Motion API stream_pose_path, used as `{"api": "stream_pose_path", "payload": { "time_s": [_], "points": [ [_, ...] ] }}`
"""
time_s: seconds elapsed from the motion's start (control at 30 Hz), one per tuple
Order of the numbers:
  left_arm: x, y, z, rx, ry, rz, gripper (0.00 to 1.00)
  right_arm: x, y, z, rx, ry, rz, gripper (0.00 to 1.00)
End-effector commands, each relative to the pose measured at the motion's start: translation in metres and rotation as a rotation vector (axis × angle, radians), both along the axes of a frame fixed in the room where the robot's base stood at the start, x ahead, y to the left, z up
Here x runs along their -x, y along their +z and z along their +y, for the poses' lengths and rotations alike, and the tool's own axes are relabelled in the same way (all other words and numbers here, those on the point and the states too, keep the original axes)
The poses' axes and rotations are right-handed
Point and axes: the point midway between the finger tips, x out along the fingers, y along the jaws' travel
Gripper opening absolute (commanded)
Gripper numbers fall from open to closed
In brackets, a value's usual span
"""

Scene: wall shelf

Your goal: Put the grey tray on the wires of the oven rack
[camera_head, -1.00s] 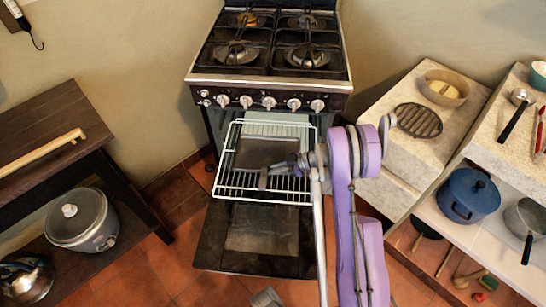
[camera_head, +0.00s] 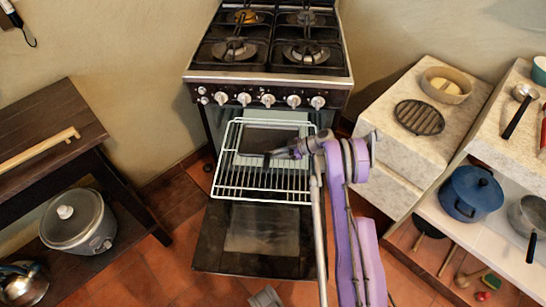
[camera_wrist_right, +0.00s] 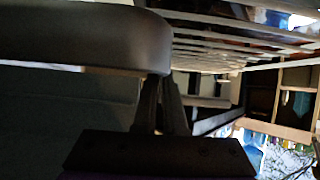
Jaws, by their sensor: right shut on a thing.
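The grey tray (camera_head: 268,138) is over the rear part of the white-wired oven rack (camera_head: 262,182), near the oven opening. No wires show across its top, so it is above them; I cannot tell whether it rests on them. My right gripper (camera_head: 272,154) is shut on the tray's front edge, reaching in from the right. In the right wrist view the tray (camera_wrist_right: 85,35) looms large and dark at upper left, the gripper's fingers (camera_wrist_right: 163,105) meet its edge, and the rack wires (camera_wrist_right: 235,45) run at upper right. My left gripper is not identifiable in these views.
The oven door (camera_head: 258,235) is folded down below the pulled-out rack. The stove's knobs (camera_head: 267,100) stand above the opening. A marble counter (camera_head: 395,150) with a dark trivet (camera_head: 419,117) is to the right. A wooden shelf unit (camera_head: 60,115) stands left.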

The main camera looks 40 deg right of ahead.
Motion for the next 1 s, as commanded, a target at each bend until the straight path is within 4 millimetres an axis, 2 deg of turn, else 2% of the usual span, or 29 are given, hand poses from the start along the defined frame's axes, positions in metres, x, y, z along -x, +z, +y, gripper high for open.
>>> {"api": "stream_pose_path", "payload": {
  "time_s": [0.03,0.1,0.37,0.4,0.57,0.87,1.0],
  "points": [
    [0.0,-0.004,0.0,0.0,0.0,0.001,0.67,-0.001,-0.009,-0.001,-0.001,0.0,-0.001,0.0],
    [0.0,-0.006,0.0,0.0,0.0,0.002,0.67,-0.003,-0.012,-0.003,-0.001,0.0,-0.001,0.0],
    [0.0,-0.006,0.0,0.0,0.0,0.002,0.67,-0.003,-0.012,-0.003,-0.001,0.0,-0.001,0.0],
    [0.0,-0.006,0.0,0.0,0.0,0.002,0.67,-0.003,-0.013,-0.003,0.0,0.0,0.0,0.1],
    [0.0,-0.006,0.0,0.0,0.0,0.002,0.67,-0.003,-0.012,-0.003,0.0,0.0,0.0,0.38],
    [0.0,-0.005,0.0,0.0,0.0,0.002,0.67,-0.003,-0.011,-0.003,0.0,0.0,0.0,0.38],
    [0.0,-0.002,0.0,0.0,0.0,0.001,0.67,0.005,-0.004,-0.011,0.0,-0.002,0.0,0.38]
  ]
}}
